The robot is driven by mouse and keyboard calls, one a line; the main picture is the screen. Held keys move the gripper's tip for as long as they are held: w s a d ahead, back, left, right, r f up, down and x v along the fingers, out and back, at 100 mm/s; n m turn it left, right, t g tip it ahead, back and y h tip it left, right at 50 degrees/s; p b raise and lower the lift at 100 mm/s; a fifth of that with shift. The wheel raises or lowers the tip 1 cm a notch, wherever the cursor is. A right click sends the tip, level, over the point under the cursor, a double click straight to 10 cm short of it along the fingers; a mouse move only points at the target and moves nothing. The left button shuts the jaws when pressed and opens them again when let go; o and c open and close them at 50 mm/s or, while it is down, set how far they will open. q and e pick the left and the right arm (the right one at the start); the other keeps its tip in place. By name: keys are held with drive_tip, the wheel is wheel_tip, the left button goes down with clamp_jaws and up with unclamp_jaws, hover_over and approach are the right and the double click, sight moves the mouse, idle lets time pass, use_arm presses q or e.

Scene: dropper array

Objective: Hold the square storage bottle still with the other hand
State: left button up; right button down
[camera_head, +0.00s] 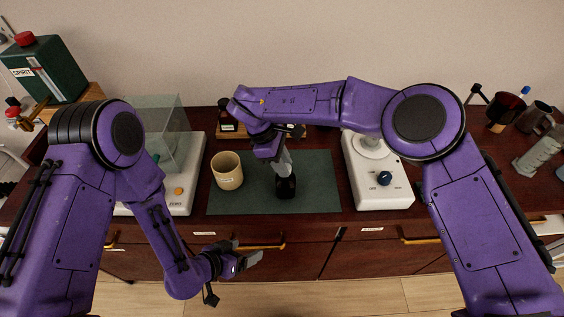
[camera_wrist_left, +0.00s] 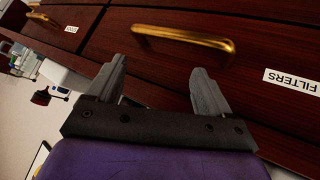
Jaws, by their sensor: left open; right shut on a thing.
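A dark bottle (camera_head: 286,187), likely the square storage bottle, stands on the green mat (camera_head: 318,185). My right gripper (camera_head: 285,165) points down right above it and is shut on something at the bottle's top. The fingers hide that part, so I cannot tell whether it is the bottle or a piece in its neck. My left gripper (camera_head: 249,258) is open and empty, low in front of the drawers and apart from the bottle. Its two fingers (camera_wrist_left: 160,82) also show in the left wrist view, with drawer fronts beyond them and no bottle between them.
A beige cup (camera_head: 227,171) stands on the mat left of the bottle. A white balance (camera_head: 184,190) is further left, and a white stirrer (camera_head: 381,187) is right of the mat. A small bottle (camera_head: 227,122) stands behind. Brass drawer handles (camera_wrist_left: 184,38) stick out below the bench top.

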use_arm(q)
drive_tip(key=w+d+r+m+g+h, duration=0.2)
drive_tip(key=d+r+m+h, duration=0.35)
drive_tip(key=d+m, duration=0.2)
use_arm(e)
drive_tip(key=shift+s+r, duration=0.1)
use_arm(q)
drive_tip(key=m+g, duration=0.1)
drive_tip(key=m, duration=0.2)
approach(282, 185)
drive_tip(key=shift+w+d+f+y, duration=0.1)
drive_tip(key=shift+w+f+y, duration=0.05)
drive_tip(key=shift+w+f, duration=0.4)
drive_tip(key=shift+w+d+f+y, duration=0.1)
drive_tip(key=shift+w+f, duration=0.2)
drive_tip(key=shift+f, duration=0.4)
use_arm(e)
drive_tip(key=shift+a, duration=0.1)
use_arm(q)
drive_tip(key=x, duration=1)
drive_tip(key=c, duration=0.6)
